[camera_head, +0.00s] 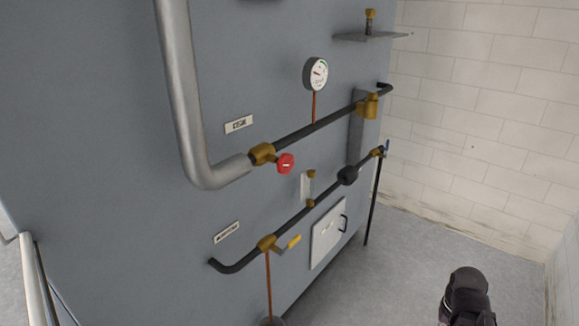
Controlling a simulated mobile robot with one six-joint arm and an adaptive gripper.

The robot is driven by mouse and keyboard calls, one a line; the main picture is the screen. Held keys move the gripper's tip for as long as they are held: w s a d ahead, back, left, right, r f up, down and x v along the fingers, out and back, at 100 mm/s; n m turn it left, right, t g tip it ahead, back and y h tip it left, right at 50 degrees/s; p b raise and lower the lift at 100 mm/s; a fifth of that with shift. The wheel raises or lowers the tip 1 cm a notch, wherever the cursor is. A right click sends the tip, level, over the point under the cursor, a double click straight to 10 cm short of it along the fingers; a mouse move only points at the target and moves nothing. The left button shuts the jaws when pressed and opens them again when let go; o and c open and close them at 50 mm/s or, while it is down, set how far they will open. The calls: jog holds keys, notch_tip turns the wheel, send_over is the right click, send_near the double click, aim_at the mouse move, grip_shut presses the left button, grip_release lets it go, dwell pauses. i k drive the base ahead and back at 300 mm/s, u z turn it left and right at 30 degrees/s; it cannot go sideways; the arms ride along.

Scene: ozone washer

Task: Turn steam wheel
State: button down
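A small red handwheel (285,163) sits on a brass valve (262,154) in the upper dark pipe, where it meets a thick grey pipe (184,100). I take it to be the steam wheel. It stands out from the front of a blue-grey panel (110,130), with nothing touching it. A label plate (239,124) is above and left of it, its text too small to read. A dark part at the lower right edge seems to belong to my arm, well apart from the wheel. No gripper fingers show.
A round gauge (316,74) is above the upper pipe. A lower pipe carries a yellow-handled valve (293,241). A white hatch (327,234) is low on the panel. A small shelf (360,37) juts out at the top. Grey floor (400,270) is clear at right, before a white block wall (490,110).

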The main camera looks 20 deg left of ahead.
aim_at(285, 164)
jog(key=z, duration=0.05)
jog(key=i, duration=0.2)
jog(key=u, duration=1)
